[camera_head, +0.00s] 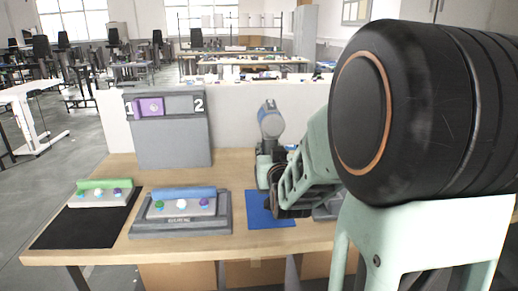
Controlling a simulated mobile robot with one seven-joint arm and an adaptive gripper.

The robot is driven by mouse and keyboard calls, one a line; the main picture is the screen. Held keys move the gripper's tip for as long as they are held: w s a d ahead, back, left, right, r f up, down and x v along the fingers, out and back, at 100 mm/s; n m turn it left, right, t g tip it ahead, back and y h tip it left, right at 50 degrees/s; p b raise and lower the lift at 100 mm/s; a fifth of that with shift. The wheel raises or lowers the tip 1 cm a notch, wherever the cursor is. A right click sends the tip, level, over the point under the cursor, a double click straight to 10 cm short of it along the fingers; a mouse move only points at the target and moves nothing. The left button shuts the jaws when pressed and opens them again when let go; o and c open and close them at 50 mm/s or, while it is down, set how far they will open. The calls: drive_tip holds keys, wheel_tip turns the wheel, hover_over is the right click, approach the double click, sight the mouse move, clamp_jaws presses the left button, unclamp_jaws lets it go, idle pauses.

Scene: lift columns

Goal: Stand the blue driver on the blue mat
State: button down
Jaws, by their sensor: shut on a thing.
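What looks like the blue driver (271,123), blue-grey with a rounded head, rises roughly upright above my gripper (270,182) in the head view. My gripper is shut on it, and the gripper and arm hide much of its lower part. The blue mat (264,218) lies on the wooden table, below and in front of the gripper. Its right side is partly covered by my arm. I cannot tell whether the driver's base touches the mat.
Left of the mat stands a grey tray (150,229) with a blue-topped block (182,206). Farther left, a green-topped block (100,198) rests on a black mat (70,230). A grey board (172,145) marked 1 and 2 stands behind, with a purple piece (150,107) near 1. My arm fills the right.

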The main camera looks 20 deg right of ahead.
wheel_tip(320, 180, down, 7)
drive_tip(key=b, duration=0.4)
drive_tip(key=shift+w+f+b, duration=0.1)
drive_tip(key=shift+f+b, duration=0.4)
drive_tip(key=shift+b, duration=0.4)
drive_tip(key=shift+f+b, duration=0.3)
drive_tip(key=shift+b, duration=0.15)
idle(0.4)
